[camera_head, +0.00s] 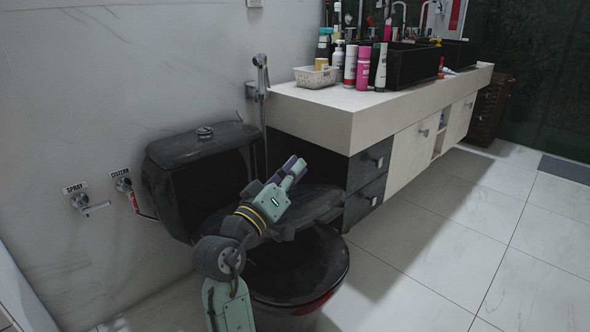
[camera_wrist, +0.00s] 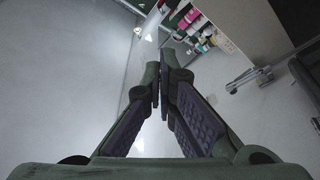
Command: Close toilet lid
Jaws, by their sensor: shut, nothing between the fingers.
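The black toilet (camera_head: 335,265) stands against the left wall, with its tank (camera_head: 200,150) behind. Its dark lid (camera_head: 318,204) is partly raised, tilted above the seat and open bowl (camera_head: 290,268). My arm crosses in front of the toilet and hides part of the lid. My gripper (camera_head: 297,167) is over the lid, pointing up and right towards the vanity. It is shut and empty; its fingers also show together in the wrist view (camera_wrist: 160,75). Whether my gripper or arm touches the lid I cannot tell. The lid is not recognisable in the wrist view.
A vanity counter (camera_head: 350,105) with dark drawers (camera_head: 368,165) stands close to the toilet's right. It carries bottles, a white basket (camera_head: 315,77) and black sinks (camera_head: 412,68). Wall valves (camera_head: 82,202) are left of the tank. The tiled floor (camera_head: 450,240) to the right is clear.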

